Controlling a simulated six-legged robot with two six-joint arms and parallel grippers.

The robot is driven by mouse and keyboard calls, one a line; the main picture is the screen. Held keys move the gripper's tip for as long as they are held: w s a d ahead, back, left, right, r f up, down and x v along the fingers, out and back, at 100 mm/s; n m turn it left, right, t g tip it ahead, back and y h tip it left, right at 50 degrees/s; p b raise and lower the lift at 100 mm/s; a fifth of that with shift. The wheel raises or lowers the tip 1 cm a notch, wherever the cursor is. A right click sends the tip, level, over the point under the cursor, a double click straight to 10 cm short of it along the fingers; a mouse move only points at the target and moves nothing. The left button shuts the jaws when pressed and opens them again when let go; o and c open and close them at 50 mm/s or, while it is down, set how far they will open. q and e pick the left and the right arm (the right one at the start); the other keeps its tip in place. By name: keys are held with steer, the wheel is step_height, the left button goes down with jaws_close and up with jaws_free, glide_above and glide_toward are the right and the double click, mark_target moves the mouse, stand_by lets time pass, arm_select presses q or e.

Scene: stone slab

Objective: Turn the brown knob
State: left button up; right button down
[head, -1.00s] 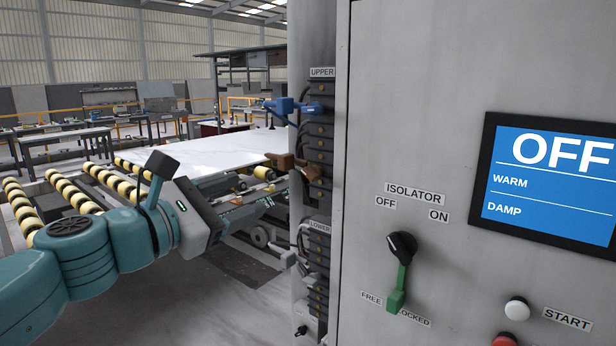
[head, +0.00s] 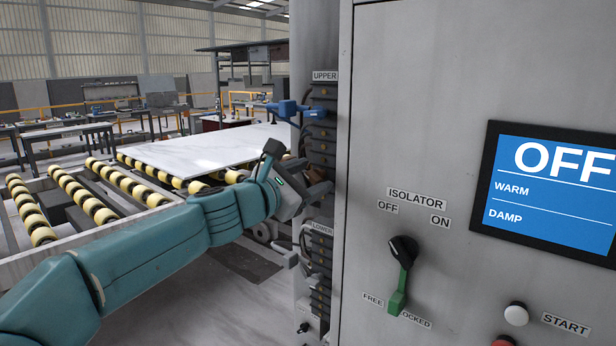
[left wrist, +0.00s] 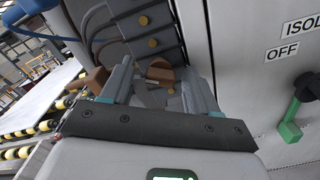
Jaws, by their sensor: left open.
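The brown knob (head: 316,173) sits on the stack of dark blocks between the UPPER and LOWER labels. In the head view my left gripper (head: 317,188) is at it and hides most of it. In the left wrist view brown parts of the knob (left wrist: 160,70) show between the open fingers of my left gripper (left wrist: 157,80) and to the left of the left finger. I cannot tell whether the fingers touch it. My right gripper is not in view.
A blue handle (head: 292,108) juts out above the brown knob. The grey cabinet (head: 420,90) stands close on the right, with a black and green isolator switch (head: 402,262) and a screen (head: 552,190) reading OFF. A pale slab (head: 205,148) lies on the roller table behind.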

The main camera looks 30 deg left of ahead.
arm_select(q)
steer(key=shift+d, duration=0.1)
steer(key=c, duration=1)
steer(key=shift+c, duration=0.2)
